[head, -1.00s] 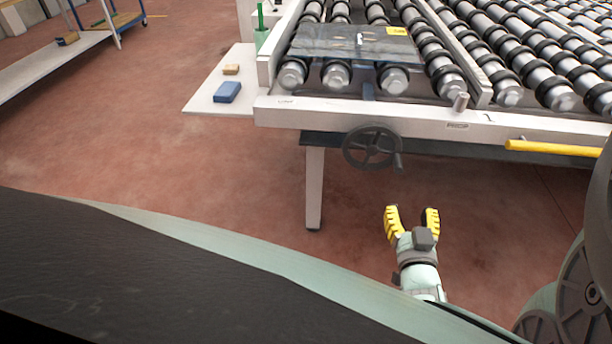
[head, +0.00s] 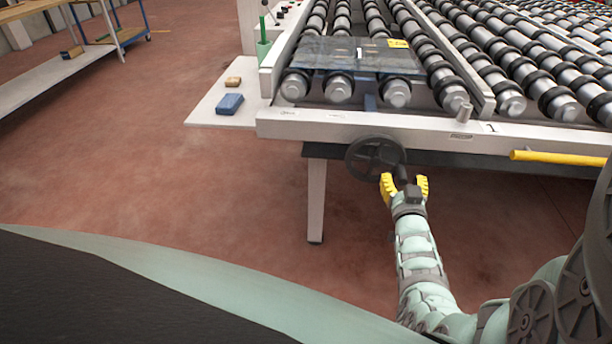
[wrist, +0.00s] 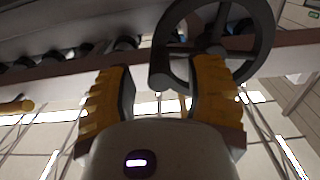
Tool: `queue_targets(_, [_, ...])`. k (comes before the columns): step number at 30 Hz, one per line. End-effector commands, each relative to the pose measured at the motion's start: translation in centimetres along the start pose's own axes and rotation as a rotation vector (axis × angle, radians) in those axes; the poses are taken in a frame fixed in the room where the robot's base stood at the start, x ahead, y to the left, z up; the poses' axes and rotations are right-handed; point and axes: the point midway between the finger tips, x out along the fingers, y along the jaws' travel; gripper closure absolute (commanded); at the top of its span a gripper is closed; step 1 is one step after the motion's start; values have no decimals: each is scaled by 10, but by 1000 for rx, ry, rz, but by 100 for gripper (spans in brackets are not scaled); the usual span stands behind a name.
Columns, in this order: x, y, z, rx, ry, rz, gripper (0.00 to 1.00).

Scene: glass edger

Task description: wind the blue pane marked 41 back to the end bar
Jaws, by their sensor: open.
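A bluish glass pane (head: 350,55) with a yellow label (head: 398,44) lies on the rollers at the near left end of the roller table; I cannot read a number on the label. A dark handwheel (head: 375,158) with a crank handle is mounted on the table's front below the pane. My gripper (head: 404,184), with yellow fingers, is open at the wheel's lower right. In the wrist view the wheel (wrist: 262,45) is ahead, and its handle (wrist: 160,68) shows between my open fingers (wrist: 160,90). Nothing is visibly gripped.
A yellow bar (head: 560,157) juts along the table front at right. A white side shelf (head: 205,112) holds a blue block (head: 229,104) and a tan block (head: 233,82). A table leg (head: 316,200) stands left of my gripper.

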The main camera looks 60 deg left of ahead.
Motion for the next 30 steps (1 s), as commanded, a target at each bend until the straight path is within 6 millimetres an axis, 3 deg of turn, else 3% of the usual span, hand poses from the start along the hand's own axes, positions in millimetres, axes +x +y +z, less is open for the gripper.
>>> queue_targets(6, [21, 2, 1, 0, 1, 3, 48])
queue_targets(20, [26, 1, 1, 1, -2, 2, 45])
queue_targets(30, [26, 1, 1, 1, -1, 1, 80])
